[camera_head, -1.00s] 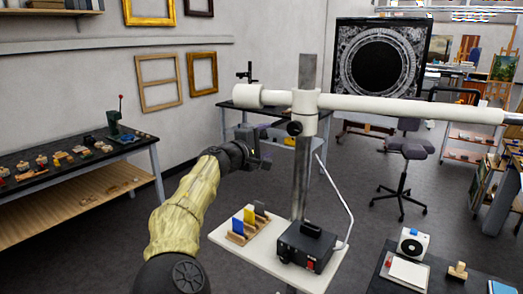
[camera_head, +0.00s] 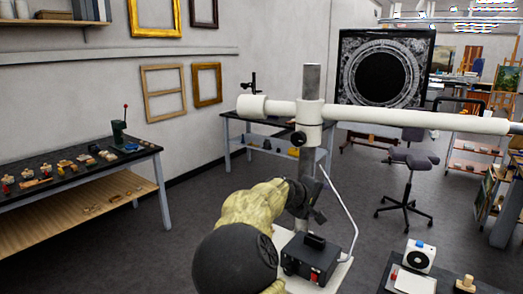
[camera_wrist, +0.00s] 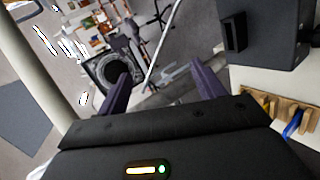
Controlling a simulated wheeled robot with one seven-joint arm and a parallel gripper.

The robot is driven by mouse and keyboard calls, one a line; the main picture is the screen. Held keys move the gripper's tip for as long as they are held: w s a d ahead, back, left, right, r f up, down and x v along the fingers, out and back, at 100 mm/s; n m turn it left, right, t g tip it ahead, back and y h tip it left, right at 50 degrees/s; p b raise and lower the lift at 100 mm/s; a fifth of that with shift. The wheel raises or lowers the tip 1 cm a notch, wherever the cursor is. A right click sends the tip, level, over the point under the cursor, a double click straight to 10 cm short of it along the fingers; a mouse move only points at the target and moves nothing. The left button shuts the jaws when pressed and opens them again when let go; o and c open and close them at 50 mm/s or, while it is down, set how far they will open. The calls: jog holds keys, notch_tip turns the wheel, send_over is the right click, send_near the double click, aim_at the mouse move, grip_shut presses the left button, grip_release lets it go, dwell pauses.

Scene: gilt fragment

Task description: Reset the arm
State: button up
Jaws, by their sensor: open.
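My arm, in a yellowish sleeve (camera_head: 252,204), reaches up from the bottom middle of the head view. My gripper (camera_head: 318,208) is beside the metal post, above the small white table and near the black box (camera_head: 310,258). In the wrist view my gripper (camera_wrist: 158,78) shows two dark purple fingers spread apart with nothing between them. The black box (camera_wrist: 262,35) is large at the upper right there, close to the right finger. Whether they touch cannot be told.
A metal post (camera_head: 310,85) carries a long white horizontal arm (camera_head: 410,118). A thin white curved rod (camera_head: 340,205) rises by the box. Wooden holders with a blue piece (camera_wrist: 293,124) lie at the wrist view's right. A workbench (camera_head: 75,170) stands left; a stool (camera_head: 410,165) stands right.

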jog(key=s+d+f+m+g+y, duration=0.2)
jog(key=s+d+f, duration=0.1)
jog(key=s+f, duration=0.3)
jog(key=s+d+f+m+g+y, duration=0.2)
jog(key=s+f+m, duration=0.1)
jog(key=s+f, duration=0.35)
jog(key=s+a+f+m+g+y, duration=0.1)
jog(key=s+a+y, duration=0.1)
jog(key=s, duration=0.8)
jog(key=s+a+f+m+y, duration=0.1)
jog(key=s+a, duration=0.3)
jog(key=s, duration=0.7)
jog(key=shift+a+f+m+g+y, duration=0.25)
jog(key=shift+f+m+g+y, duration=0.15)
jog(key=shift+f+y, duration=0.3)
